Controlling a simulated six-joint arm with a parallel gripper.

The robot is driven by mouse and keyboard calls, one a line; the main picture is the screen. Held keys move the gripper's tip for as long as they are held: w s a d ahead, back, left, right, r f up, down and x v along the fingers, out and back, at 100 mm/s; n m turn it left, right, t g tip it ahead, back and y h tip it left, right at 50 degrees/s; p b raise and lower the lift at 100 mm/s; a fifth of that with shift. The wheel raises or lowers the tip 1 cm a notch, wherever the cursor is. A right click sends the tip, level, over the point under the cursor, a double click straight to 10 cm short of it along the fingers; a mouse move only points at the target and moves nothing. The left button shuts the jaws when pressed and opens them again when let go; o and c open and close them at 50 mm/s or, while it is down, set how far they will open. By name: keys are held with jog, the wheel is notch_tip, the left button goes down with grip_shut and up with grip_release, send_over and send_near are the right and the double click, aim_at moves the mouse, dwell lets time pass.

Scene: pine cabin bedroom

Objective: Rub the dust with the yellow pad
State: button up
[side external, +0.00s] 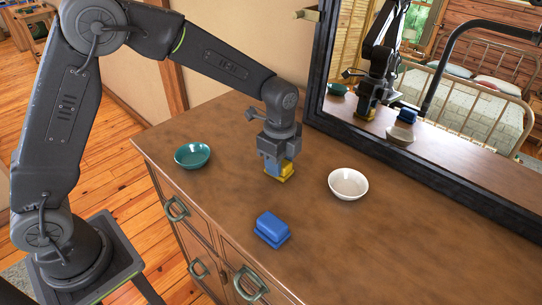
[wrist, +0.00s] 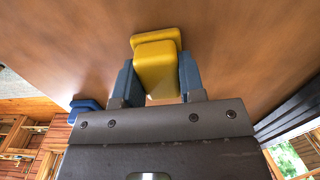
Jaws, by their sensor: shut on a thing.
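The yellow pad (side external: 284,173) is below my gripper (side external: 280,160) on the side external view, over the middle of the dresser top. In the wrist view the yellow pad (wrist: 157,62) sits between the two blue-grey fingers of my gripper (wrist: 156,80), which are shut on its grip block. Its wider base faces the wood. The pad is at or very near the surface; I cannot tell if it touches. I cannot make out a distinct patch of dust on the brown dresser top (side external: 400,235) in either view.
A blue pad (side external: 271,229) lies nearer the front edge. A teal bowl (side external: 192,155) stands to the left and a white bowl (side external: 348,184) to the right. A dark-framed mirror (side external: 420,160) stands along the back. The dresser top at the right front is clear.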

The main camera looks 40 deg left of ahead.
aim_at(252, 155)
jog(key=d, duration=0.2)
jog(key=shift+d, duration=0.3)
jog(key=shift+a, duration=5.8)
jog(key=shift+a+r, duration=0.1)
jog(key=shift+a, duration=0.1)
notch_tip(252, 155, up, 8)
jog(key=shift+d, duration=0.15)
